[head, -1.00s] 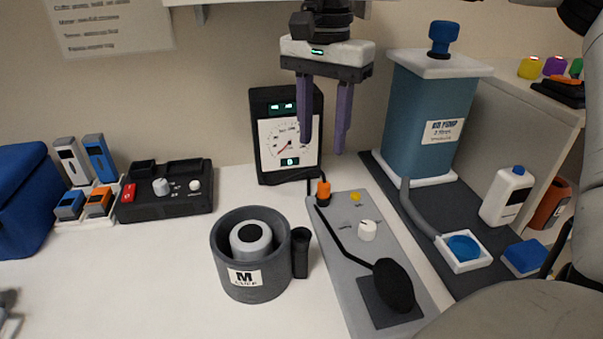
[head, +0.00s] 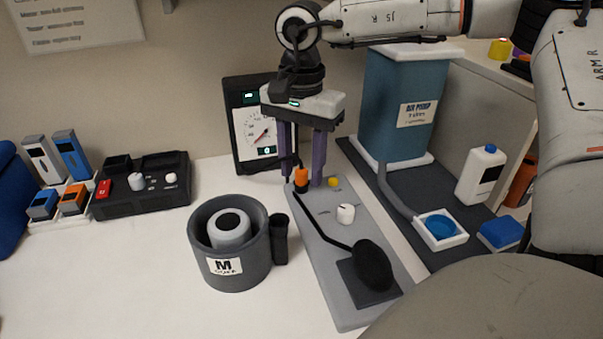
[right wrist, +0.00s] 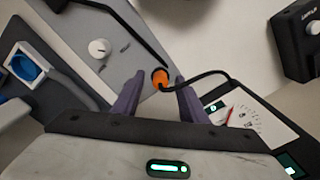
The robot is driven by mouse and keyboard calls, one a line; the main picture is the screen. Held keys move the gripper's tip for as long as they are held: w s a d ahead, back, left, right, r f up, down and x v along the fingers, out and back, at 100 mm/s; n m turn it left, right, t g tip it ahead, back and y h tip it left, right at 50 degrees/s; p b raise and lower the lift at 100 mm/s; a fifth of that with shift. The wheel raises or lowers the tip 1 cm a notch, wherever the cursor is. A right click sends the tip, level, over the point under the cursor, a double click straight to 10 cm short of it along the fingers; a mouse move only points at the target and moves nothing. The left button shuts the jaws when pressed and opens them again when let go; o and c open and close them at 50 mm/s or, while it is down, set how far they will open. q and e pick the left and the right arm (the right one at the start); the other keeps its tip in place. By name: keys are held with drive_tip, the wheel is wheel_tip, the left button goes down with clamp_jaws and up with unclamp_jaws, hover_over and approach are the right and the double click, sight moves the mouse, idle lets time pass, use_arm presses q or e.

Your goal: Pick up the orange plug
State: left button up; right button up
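The orange plug (head: 301,178) stands upright near the far end of the grey panel (head: 327,280), with a black cable at its top. My right gripper (head: 301,183) hangs above the panel, pointing down, its purple fingers spread on either side of the plug. In the right wrist view, the orange plug (right wrist: 160,79) shows between the open fingertips (right wrist: 159,85), with visible gaps on both sides. I cannot tell exactly how far down the fingers reach along it. My left gripper is not in view.
The black gauge box (head: 233,113) stands close behind the gripper. A grey round holder (head: 203,246) is left; the blue air pump (head: 390,120) is right. White table is clear front left.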

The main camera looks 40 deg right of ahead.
clamp_jaws()
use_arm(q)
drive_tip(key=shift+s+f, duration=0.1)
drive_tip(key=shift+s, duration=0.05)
